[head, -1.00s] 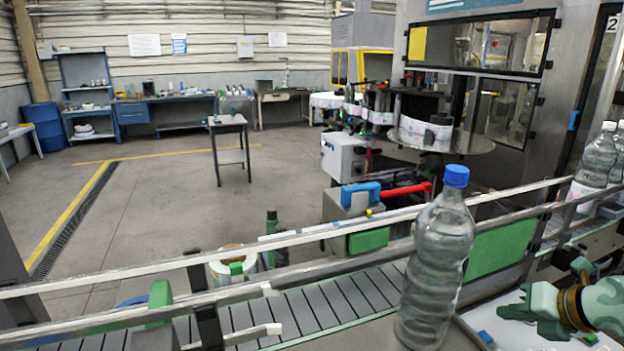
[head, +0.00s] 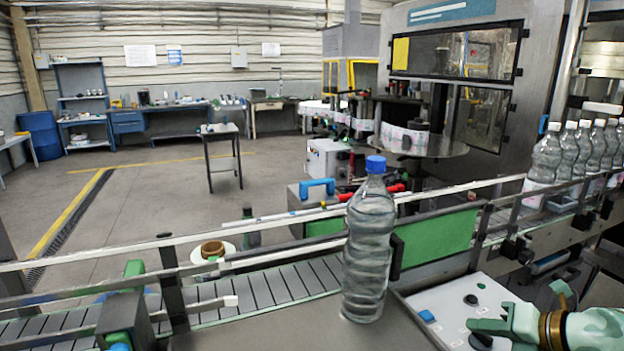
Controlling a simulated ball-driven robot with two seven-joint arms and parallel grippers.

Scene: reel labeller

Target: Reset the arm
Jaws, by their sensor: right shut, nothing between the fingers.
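My right gripper (head: 490,325) is at the lower right, pale green with a brass-coloured ring at the wrist. It is shut and holds nothing. It hovers over the light control panel (head: 440,303), to the right of the clear bottle and apart from it. The clear plastic bottle (head: 368,250) with a blue cap stands upright on the grey surface in front of the conveyor. My left gripper is outside the picture.
The conveyor (head: 270,290) with metal guide rails crosses in front of me. Several bottles (head: 568,155) stand in a row on it at the right. The labelling machine (head: 470,70) rises behind. Open floor lies at the left, with a small table (head: 220,130).

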